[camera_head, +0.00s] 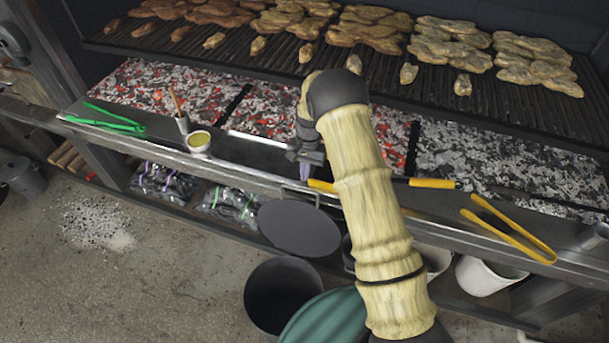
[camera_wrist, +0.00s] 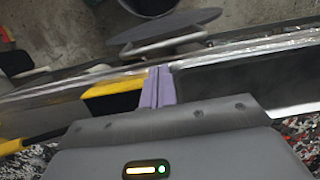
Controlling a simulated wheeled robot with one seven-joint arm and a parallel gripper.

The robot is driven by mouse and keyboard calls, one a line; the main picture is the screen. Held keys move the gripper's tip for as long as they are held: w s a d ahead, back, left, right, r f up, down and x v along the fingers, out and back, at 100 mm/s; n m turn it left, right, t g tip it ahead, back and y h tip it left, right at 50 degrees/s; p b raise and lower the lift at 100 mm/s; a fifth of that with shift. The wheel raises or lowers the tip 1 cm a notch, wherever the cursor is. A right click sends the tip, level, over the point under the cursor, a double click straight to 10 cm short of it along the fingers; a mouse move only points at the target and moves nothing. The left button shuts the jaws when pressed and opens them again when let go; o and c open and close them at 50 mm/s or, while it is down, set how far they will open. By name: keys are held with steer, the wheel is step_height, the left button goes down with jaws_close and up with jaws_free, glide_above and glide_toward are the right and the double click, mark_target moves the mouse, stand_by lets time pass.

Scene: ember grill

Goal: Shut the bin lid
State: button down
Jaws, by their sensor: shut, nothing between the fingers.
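The dark round bin lid (camera_head: 297,228) stands raised behind the open black bin (camera_head: 260,300), near the front edge of the grill ledge. The bin's mouth is uncovered. In the wrist view the lid (camera_wrist: 150,28) shows as a dark disc edge with a grey bar beside it, beyond the ledge; part of the bin (camera_wrist: 150,5) shows at the top. My gripper (camera_head: 305,172) is above the ledge, just above the lid in the head view. Its purple fingers (camera_wrist: 158,88) are shut and empty, and look apart from the lid.
The metal ledge (camera_head: 250,152) runs in front of hot coals and a loaded grill. Yellow tongs (camera_head: 510,228) lie on it at right, green tongs (camera_head: 105,120) at left, with a small cup (camera_head: 199,141). White buckets (camera_head: 488,275) stand below at right. Floor at left is mostly clear.

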mark_target(303, 191)
step_height(303, 191, down, 8)
steer(key=s+p, duration=0.1)
steer(key=p, duration=0.1)
steer(key=shift+s+a+p, duration=0.3)
steer(key=shift+a, duration=0.05)
steer(key=shift+a+f, duration=0.1)
